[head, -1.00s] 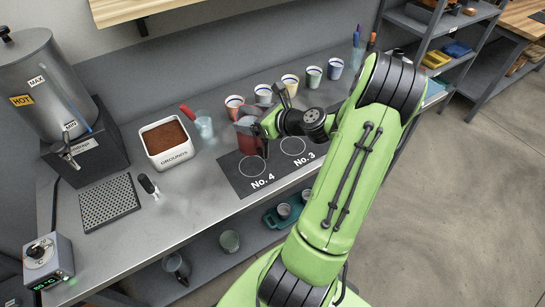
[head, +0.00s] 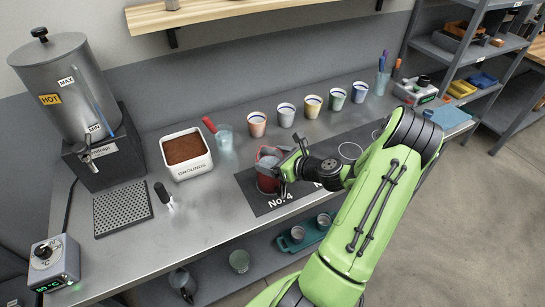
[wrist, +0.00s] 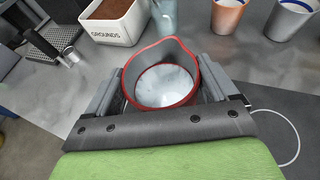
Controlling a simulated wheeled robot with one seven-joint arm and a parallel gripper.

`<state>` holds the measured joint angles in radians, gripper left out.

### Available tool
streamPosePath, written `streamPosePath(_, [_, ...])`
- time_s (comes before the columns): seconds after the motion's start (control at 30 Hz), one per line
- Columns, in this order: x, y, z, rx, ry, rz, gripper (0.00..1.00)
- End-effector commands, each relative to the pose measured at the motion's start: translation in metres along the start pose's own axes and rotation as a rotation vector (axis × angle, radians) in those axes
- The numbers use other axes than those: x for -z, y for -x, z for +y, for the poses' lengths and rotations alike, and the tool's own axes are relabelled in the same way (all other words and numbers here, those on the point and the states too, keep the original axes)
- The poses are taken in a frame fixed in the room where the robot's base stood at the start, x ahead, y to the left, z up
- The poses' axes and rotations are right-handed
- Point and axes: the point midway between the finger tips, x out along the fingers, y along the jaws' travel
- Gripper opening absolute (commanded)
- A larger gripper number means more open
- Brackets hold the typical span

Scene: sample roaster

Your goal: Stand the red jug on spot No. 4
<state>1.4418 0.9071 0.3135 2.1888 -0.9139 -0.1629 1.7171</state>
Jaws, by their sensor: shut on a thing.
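The red jug (head: 267,180) is in the head view over the No. 4 end of the dark mat (head: 249,189), just behind the label "No. 4" (head: 280,201). It looks upright and hides the ring of that spot. I cannot tell whether its base touches the mat. My gripper (head: 283,171) is shut on the jug from the right. In the wrist view the jug's red rim (wrist: 158,43) and pale inside show between the two grey fingers. A white ring (wrist: 294,130) on the mat lies right of the gripper there.
The white grounds box (head: 186,167) and a glass with a red-handled tool (head: 225,140) stand left and behind. A row of several cups (head: 286,115) stands behind the mat. The steel counter left of the mat is clear up to a small black-handled tool (head: 162,194).

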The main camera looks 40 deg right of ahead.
Motion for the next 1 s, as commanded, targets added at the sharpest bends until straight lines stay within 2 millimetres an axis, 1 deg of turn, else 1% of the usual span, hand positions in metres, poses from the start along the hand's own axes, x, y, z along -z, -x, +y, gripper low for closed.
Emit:
streamPosePath(0.03, [0.001, -0.001, 0.000, 0.000, 0.000, 0.000, 0.88])
streamPosePath(0.1, [0.001, -0.001, 0.000, 0.000, 0.000, 0.000, 0.99])
streamPosePath(0.13, [0.001, -0.001, 0.000, 0.000, 0.000, 0.000, 1.00])
streamPosePath(0.33, [-0.001, 0.000, 0.000, 0.000, 0.000, 0.000, 1.00])
streamPosePath(0.4, [-0.003, 0.005, -0.001, 0.002, 0.000, 0.001, 1.00])
streamPosePath(0.47, [-0.003, 0.015, -0.001, 0.003, -0.002, 0.003, 1.00])
streamPosePath(0.7, [-0.004, 0.081, -0.002, 0.007, -0.003, 0.001, 1.00])
streamPosePath(0.8, [-0.004, 0.102, -0.001, 0.004, -0.002, 0.000, 1.00])
streamPosePath(0.9, [-0.003, 0.115, -0.001, 0.002, -0.001, 0.001, 1.00])
streamPosePath(1.0, [-0.003, 0.121, 0.000, 0.000, 0.000, -0.001, 1.00])
